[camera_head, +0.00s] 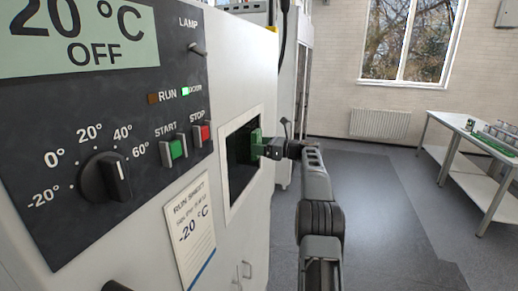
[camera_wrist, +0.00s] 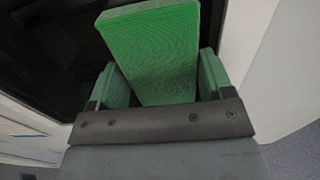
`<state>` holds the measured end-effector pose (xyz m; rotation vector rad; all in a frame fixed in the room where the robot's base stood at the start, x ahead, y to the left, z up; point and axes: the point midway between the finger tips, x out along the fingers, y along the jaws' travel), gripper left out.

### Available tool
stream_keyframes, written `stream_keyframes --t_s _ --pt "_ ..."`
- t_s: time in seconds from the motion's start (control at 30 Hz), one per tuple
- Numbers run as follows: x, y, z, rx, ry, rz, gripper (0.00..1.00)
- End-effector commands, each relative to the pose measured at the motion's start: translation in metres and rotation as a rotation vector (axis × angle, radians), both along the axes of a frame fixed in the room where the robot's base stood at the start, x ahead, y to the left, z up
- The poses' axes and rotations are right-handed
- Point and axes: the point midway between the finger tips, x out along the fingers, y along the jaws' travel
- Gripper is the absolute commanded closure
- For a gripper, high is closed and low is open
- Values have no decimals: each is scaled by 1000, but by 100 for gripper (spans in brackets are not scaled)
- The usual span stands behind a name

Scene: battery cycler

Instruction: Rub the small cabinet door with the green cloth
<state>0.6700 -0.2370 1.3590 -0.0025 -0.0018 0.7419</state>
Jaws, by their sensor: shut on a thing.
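My gripper (camera_head: 263,149) is shut on the green cloth (camera_head: 256,135), which looks like a folded, flat pad. In the wrist view the cloth (camera_wrist: 150,50) stands out between the two green fingers of my gripper (camera_wrist: 160,80). The small cabinet door (camera_head: 238,172) appears as a dark glassy panel in a pale frame on the white cabinet front. The cloth is at the right part of this dark panel in the head view. I cannot tell whether it touches the surface.
A black control panel (camera_head: 60,145) with a knob (camera_head: 106,178), buttons and a lamp switch is left of the dark panel. A run sheet (camera_head: 190,225) hangs below. A white table (camera_head: 470,150) stands far right. The grey floor between is clear.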

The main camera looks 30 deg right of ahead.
Motion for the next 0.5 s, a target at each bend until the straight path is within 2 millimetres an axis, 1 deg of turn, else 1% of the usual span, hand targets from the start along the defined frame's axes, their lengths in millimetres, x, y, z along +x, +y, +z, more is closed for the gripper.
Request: stream_keyframes --t_s 0.03,0.2,0.33,0.5 --pt "4 -3 -1 -1 -1 0 45" --pt "9 -7 0 -1 -1 0 45" --pt "8 -9 0 -1 -1 -1 45" --pt "5 -6 -2 -2 -3 -2 45"
